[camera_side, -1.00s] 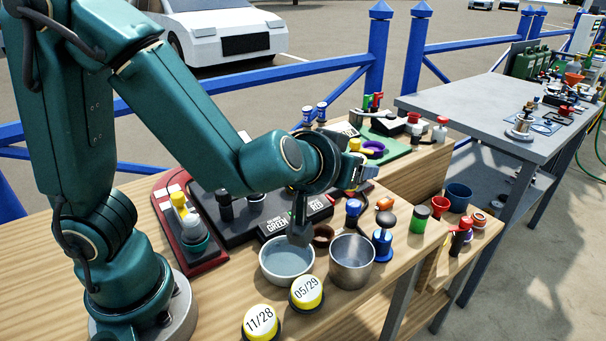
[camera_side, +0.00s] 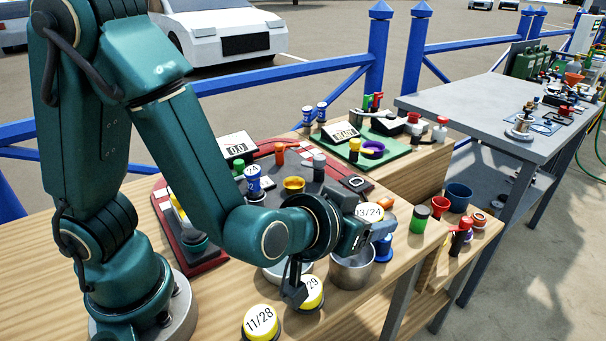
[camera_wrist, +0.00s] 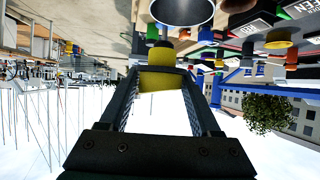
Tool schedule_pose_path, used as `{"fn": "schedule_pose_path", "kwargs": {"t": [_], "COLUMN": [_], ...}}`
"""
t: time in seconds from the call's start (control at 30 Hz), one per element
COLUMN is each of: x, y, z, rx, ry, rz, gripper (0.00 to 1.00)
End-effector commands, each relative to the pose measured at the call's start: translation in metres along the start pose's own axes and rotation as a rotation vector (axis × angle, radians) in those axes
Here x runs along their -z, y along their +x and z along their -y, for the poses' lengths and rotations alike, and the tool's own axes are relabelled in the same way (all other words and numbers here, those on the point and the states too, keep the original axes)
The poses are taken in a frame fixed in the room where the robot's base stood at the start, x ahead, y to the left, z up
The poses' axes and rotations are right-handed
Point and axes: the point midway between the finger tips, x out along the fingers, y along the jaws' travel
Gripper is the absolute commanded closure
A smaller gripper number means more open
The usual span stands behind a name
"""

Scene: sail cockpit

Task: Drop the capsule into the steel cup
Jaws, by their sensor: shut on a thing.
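In the side view, my gripper (camera_side: 367,226) is over the steel cup (camera_side: 352,274), with a round white-topped capsule marked 03/24 (camera_side: 370,211) at its jaws. In the wrist view, which is upside down, my gripper (camera_wrist: 160,85) is shut on the yellow body of this capsule (camera_wrist: 160,80). The steel cup (camera_wrist: 183,12) shows at the top of that view, apart from the capsule. In the side view my wrist hides part of the cup's rim, so the exact gap between capsule and cup cannot be told.
A pale bowl (camera_side: 270,273) is left of the cup, partly hidden. Yellow-capped capsules marked 11/28 (camera_side: 262,321) and 29 (camera_side: 314,292) stand in front. A blue knobbed item (camera_side: 384,247) stands close right of the cup.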

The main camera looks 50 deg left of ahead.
Motion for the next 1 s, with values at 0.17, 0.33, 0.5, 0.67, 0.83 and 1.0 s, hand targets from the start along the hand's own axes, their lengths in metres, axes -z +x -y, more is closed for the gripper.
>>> {"fn": "schedule_pose_path", "kwargs": {"t": [0.17,0.33,0.5,0.67,0.83,1.0], "x": [-0.0030,-0.0028,-0.0027,-0.0027,-0.0028,-0.0027], "y": [0.0015,0.0014,0.0013,0.0013,0.0013,0.0015], "z": [0.0001,0.0000,0.0000,0.0000,0.0001,0.0003], "rx": [-0.001,-0.001,-0.001,-0.001,-0.001,0.000], "ry": [0.000,0.000,-0.001,-0.001,-0.001,-0.001], "rz": [0.000,0.000,0.000,0.000,0.001,0.001], "gripper": [0.92,0.92,0.01,0.01,0.01,0.01]}}
